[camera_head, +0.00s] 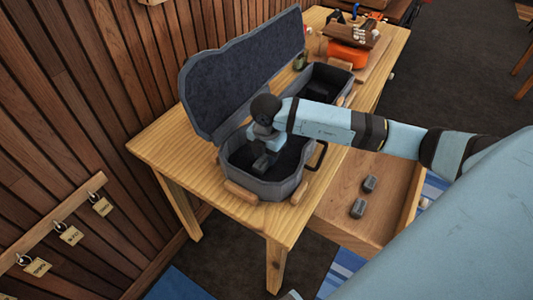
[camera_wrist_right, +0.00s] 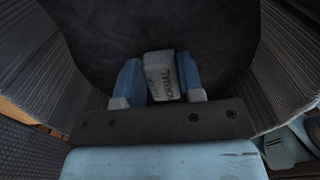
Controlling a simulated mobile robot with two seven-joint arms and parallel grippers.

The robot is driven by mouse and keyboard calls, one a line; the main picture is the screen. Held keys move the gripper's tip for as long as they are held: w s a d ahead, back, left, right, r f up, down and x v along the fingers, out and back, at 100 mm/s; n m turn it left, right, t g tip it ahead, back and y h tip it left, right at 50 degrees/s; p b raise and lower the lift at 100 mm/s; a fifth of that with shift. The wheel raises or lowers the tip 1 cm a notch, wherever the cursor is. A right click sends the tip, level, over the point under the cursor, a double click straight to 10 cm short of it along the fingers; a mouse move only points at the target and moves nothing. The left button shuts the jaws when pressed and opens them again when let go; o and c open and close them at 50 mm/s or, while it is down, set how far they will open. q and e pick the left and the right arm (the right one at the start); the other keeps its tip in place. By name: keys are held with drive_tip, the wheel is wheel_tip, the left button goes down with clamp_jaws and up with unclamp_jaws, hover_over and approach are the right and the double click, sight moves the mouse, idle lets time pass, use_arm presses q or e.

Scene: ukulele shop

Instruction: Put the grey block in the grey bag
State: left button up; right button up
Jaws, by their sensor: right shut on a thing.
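The grey bag (camera_head: 262,190) looks like an open ukulele case on the wooden table, with its dark-lined lid (camera_head: 240,80) standing up at the back. My right gripper (camera_head: 264,160) reaches down into the wide end of the case. In the wrist view the right gripper (camera_wrist_right: 159,86) is shut on a grey block (camera_wrist_right: 160,72) with dark lettering, between its blue fingers. The dark lining lies behind the block; I cannot tell whether the block touches it. The case walls rise on both sides. My left gripper is not in view.
Two more grey blocks (camera_head: 364,196) lie in an open wooden drawer (camera_head: 335,205) at the table's front right. An orange object (camera_head: 347,54) and small items stand at the table's far end. A wood-panelled wall with tagged hooks (camera_head: 70,236) is at left.

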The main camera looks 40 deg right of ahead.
sight(266, 157)
drive_tip(key=shift+f, duration=0.1)
drive_tip(key=o, duration=0.9)
wheel_tip(266, 157, up, 12)
drive_tip(key=shift+r, duration=0.15)
idle(0.4)
